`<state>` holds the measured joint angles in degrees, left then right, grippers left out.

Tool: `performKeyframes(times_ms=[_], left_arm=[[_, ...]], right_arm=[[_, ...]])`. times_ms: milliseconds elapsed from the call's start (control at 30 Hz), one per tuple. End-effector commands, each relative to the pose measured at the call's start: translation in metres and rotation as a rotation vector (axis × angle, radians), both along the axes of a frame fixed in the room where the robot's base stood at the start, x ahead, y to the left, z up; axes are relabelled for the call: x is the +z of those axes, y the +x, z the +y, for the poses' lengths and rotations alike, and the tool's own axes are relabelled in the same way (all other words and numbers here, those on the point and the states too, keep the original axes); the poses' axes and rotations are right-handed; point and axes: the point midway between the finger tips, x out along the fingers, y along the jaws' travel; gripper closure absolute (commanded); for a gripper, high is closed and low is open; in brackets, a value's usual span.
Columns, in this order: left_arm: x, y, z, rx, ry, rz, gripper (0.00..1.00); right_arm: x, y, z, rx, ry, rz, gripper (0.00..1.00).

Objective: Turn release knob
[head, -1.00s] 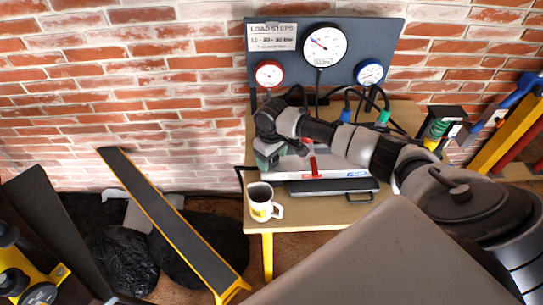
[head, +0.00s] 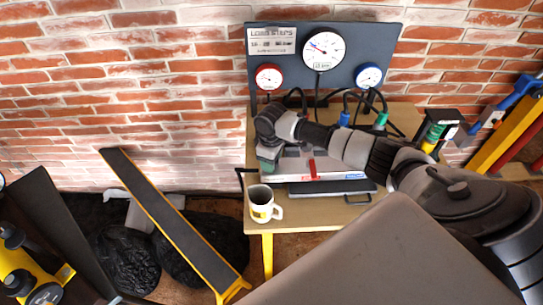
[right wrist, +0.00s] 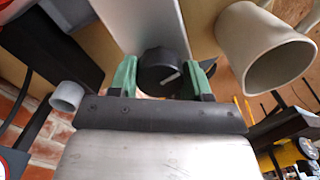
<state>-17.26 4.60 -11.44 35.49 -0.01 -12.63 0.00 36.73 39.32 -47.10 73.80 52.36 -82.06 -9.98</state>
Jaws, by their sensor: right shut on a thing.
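The release knob (right wrist: 160,70) is a round black knob with a white pointer line, on a pale grey surface in the right wrist view. My right gripper (right wrist: 163,80) has green fingers on both sides of the knob and is shut on it. In the head view my right gripper (head: 268,155) points down at the left end of a long pale unit with a red part (head: 330,174) on the table; my arm hides the knob there. My left gripper is not in view.
A mug (head: 261,203) stands at the front left of the table (head: 340,218), close to my right gripper; the mug also shows in the right wrist view (right wrist: 262,50). A gauge panel (head: 350,45) with hoses stands behind. Black bags (head: 128,262) lie on the floor at left.

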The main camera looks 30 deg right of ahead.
Motion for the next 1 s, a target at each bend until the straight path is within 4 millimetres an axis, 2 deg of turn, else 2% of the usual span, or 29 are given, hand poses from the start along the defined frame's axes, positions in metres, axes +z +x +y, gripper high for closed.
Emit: performKeyframes(times_ms=[100,400,1000], left_arm=[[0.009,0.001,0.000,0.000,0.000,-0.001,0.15],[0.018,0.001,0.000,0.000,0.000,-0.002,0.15],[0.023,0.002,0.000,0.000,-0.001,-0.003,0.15]], right_arm=[[0.003,0.000,0.001,0.111,0.001,-0.001,0.76],[0.002,0.001,0.000,0.397,0.001,-0.003,0.76],[0.001,0.001,0.001,0.956,0.000,-0.004,0.76]])
